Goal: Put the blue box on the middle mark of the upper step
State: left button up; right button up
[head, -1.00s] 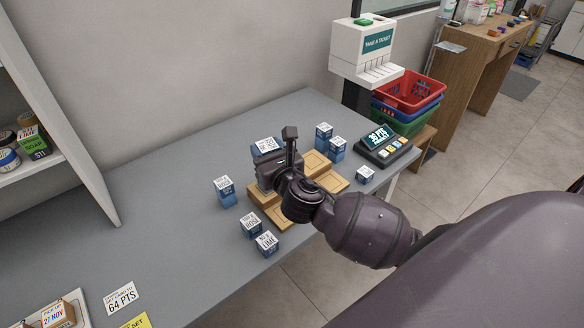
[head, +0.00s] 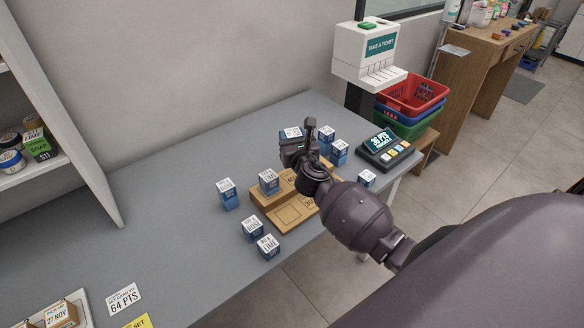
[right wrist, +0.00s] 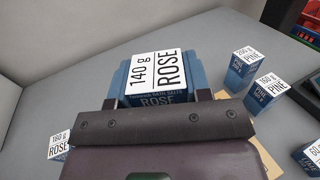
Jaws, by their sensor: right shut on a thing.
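My right gripper (head: 301,147) is shut on a blue box (head: 290,133). In the right wrist view this box (right wrist: 156,78) reads "140 g ROSE" and sits upright between the fingers. In the head view it shows just beyond the wooden stepped stand (head: 285,213); whether it touches anything below is hidden. Another blue box (head: 269,182) stands on the left end of the upper step. The lower step is bare where it shows, with outlined marks. My arm covers the right part of the stand, and the middle mark is not clearly visible. My left gripper is not in view.
Blue boxes stand left of the stand (head: 227,194), in front of it (head: 252,229) (head: 267,247) and behind at right (head: 339,152) (head: 326,139). Another (head: 367,178) is near a display device (head: 385,148).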

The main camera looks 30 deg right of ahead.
notch_tip(320, 180, down, 6)
jog(key=shift+r+b, duration=0.2)
jog(key=shift+b, duration=0.85)
notch_tip(320, 180, down, 3)
jog(key=shift+f+b, duration=0.2)
jog(key=shift+b, duration=0.75)
jog(key=shift+f, duration=0.35)
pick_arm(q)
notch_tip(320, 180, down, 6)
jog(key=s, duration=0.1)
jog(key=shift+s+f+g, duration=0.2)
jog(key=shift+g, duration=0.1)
pick_arm(e)
jog(key=shift+r, duration=0.1)
jog(key=o, duration=1)
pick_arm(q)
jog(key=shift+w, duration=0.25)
